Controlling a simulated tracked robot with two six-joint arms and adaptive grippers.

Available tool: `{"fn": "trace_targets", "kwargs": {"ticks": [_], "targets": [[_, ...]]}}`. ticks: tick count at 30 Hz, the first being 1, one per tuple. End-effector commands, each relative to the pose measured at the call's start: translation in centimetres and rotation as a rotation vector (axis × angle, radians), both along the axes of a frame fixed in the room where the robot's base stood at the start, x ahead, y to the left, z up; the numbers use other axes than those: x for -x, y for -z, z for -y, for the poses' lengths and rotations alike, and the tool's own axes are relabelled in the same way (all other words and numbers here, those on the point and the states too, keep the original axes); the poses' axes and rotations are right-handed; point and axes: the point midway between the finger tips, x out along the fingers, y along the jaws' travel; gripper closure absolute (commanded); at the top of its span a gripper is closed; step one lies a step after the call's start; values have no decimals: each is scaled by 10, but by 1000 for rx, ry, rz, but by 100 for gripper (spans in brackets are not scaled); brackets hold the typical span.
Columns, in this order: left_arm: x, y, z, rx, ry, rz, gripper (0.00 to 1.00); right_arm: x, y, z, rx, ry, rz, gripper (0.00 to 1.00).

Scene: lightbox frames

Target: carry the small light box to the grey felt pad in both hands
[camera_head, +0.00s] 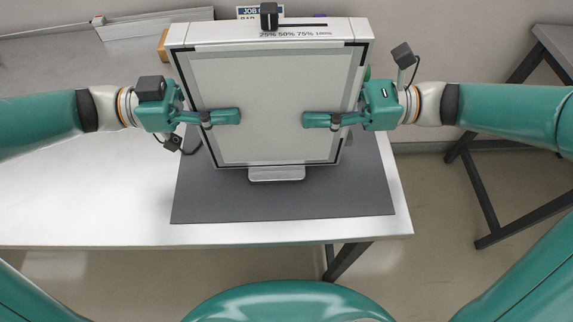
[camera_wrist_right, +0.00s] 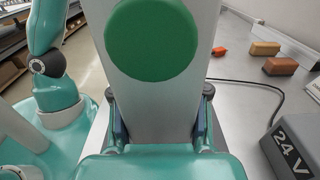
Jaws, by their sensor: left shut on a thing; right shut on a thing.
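The light box (camera_head: 272,100) stands upright, its pale panel in a dark frame facing me. A black slider knob (camera_head: 269,15) and percent marks are on its top edge. My left gripper (camera_head: 232,117) is shut on its left side and my right gripper (camera_head: 310,120) on its right side, one finger of each across the front. The right wrist view shows the box's narrow side (camera_wrist_right: 150,112) between the fingers, with a round green knob (camera_wrist_right: 152,40). The grey felt pad (camera_head: 210,204) lies beneath; whether the box's foot (camera_head: 276,174) touches it I cannot tell.
The pad lies on a pale table (camera_head: 90,200), with bare tabletop to its left. The right wrist view shows a dark 24 V unit (camera_wrist_right: 296,150), a black cable and brown blocks (camera_wrist_right: 280,66). A second table (camera_head: 555,45) stands at the right.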

Motion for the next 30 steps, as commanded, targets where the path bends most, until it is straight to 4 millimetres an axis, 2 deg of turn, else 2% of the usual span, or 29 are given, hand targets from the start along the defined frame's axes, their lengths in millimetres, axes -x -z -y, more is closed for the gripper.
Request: {"fn": "trace_targets", "kwargs": {"ticks": [5,6,9,22,26,30], "targets": [[-1,14,0,1,-2,2,100,1,14,0,-2,-3,1,100],[-1,10,0,0,-2,1,48,1,10,0,0,-3,0,48],[0,10,0,0,-2,0,31,1,10,0,0,-2,0,31],[-1,10,-5,0,-1,1,30,0,10,0,0,0,0,30],[-1,10,-20,0,-4,1,30,0,10,0,0,0,0,30],[-2,11,-47,0,-6,1,30,0,10,0,0,0,0,30]]}}
